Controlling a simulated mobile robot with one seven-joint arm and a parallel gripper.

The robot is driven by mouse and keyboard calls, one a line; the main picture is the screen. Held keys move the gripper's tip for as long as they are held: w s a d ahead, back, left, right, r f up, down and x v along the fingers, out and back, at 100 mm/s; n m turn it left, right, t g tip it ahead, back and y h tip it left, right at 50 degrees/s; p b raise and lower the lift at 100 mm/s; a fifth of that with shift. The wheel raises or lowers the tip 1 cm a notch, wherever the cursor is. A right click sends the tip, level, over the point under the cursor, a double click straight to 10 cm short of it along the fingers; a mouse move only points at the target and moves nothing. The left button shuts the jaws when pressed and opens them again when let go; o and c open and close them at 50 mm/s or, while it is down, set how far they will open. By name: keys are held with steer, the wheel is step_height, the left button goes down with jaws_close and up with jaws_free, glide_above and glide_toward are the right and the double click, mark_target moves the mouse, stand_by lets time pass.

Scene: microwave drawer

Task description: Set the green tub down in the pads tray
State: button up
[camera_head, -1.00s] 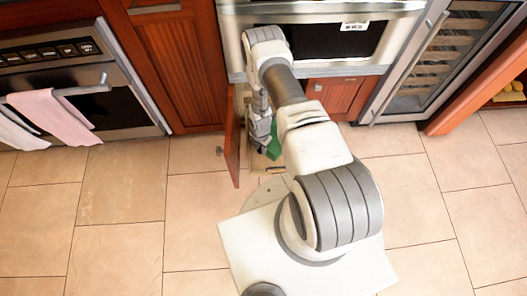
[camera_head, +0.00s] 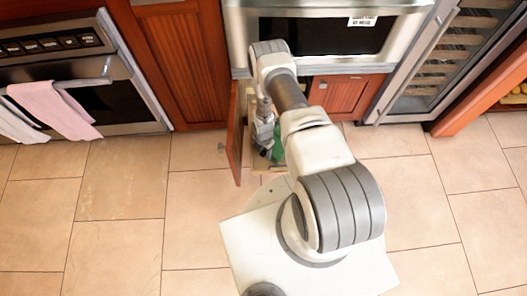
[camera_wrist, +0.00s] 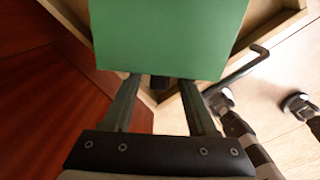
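The green tub (camera_wrist: 170,40) fills the top middle of the wrist view. In the head view only a small part of the tub (camera_head: 278,151) shows beside my gripper, low at the open cabinet. My gripper (camera_wrist: 158,85) has its two fingers apart, running up to the tub's lower edge. The tub hides the fingertips, so I cannot tell whether they press on it. A pale wooden tray or drawer (camera_wrist: 287,22) shows its rim around and beyond the tub. I cannot see whether the tub touches its floor, nor any pads.
A red-brown cabinet door (camera_head: 235,140) stands open just left of my gripper. A microwave (camera_head: 330,35) is above the opening. A metal bar (camera_wrist: 236,72) lies right of the tub. The tiled floor is clear at left and right.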

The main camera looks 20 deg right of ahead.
steer(key=shift+r, duration=0.15)
steer(key=w+r+m+t+p, duration=0.1)
steer(key=w+r+m+p, duration=0.2)
steer(key=r, duration=1.4)
steer(key=w+r+m+t, duration=0.15)
steer(key=r+m, duration=0.25)
steer(key=r, duration=1.4)
steer(key=w+r+m+p, duration=0.2)
steer(key=w+r+m, duration=0.15)
steer(key=r, duration=1.35)
steer(key=s+a+r+m+t, duration=0.1)
steer(key=s+r+m, duration=0.2)
steer(key=s+r, duration=0.35)
steer(key=s+a+r+m+t, duration=0.1)
steer(key=s+r+m, duration=0.2)
steer(key=r, duration=0.7)
steer(key=s+a+r+m, duration=0.1)
steer(key=s+r+m, duration=0.2)
steer(key=s, duration=0.5)
steer(key=s+a+r+m+t, duration=0.1)
steer(key=s+r+m, duration=0.2)
steer(key=s, duration=0.4)
steer(key=shift+s+a+r+m, duration=0.15)
steer(key=shift+s+r+m, duration=0.15)
steer(key=shift+m, duration=0.35)
